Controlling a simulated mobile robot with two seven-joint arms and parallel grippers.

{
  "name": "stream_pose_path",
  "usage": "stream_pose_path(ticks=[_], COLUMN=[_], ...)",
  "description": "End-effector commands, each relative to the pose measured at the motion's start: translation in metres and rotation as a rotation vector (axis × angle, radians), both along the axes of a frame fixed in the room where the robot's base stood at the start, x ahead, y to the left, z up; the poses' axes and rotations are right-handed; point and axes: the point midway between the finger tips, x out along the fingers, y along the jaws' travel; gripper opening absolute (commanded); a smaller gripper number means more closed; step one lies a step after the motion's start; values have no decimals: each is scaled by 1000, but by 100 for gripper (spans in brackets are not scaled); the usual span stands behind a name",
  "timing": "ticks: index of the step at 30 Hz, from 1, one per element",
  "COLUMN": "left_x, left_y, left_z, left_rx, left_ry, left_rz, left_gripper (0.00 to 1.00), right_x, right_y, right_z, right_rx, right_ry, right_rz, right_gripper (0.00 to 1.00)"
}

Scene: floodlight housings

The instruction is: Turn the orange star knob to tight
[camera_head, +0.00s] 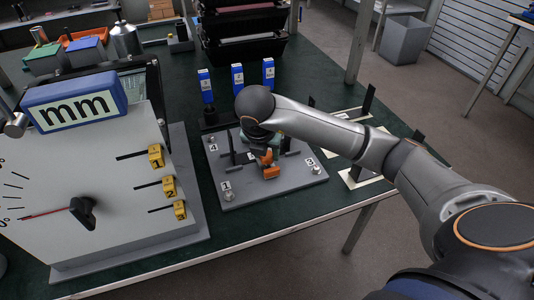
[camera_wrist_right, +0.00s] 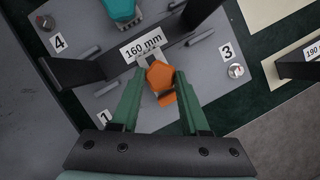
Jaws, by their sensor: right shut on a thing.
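The orange star knob (camera_wrist_right: 160,76) is on the grey fixture plate (camera_wrist_right: 88,22), close to a "160 mm" label. In the head view, orange (camera_head: 271,172) shows just below my right gripper (camera_head: 266,157), which comes down over the plate (camera_head: 240,196). In the wrist view, the green fingers of my right gripper (camera_wrist_right: 159,86) stand on both sides of the knob and are shut on it. The fingers and wrist partly hide the knob's surroundings in the head view. My left gripper is not in view.
Dark upright posts and a teal part (camera_wrist_right: 120,10) stand on the plate around the knob. Several blue-topped items (camera_head: 238,76) stand behind. Pale cards lie to the right.

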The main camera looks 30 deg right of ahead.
Motion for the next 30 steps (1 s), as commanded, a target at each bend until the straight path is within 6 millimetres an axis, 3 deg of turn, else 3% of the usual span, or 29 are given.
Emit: stream_pose_path(ticks=[15, 30], left_x=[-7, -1], left_y=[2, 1], left_z=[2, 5], left_rx=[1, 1], left_ry=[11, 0], left_rz=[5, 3], left_gripper=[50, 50], right_x=[3, 3], right_y=[1, 2], right_z=[1, 0], right_rx=[0, 1], right_ry=[-2, -1], right_rz=[-324, -376], right_gripper=[0, 0])
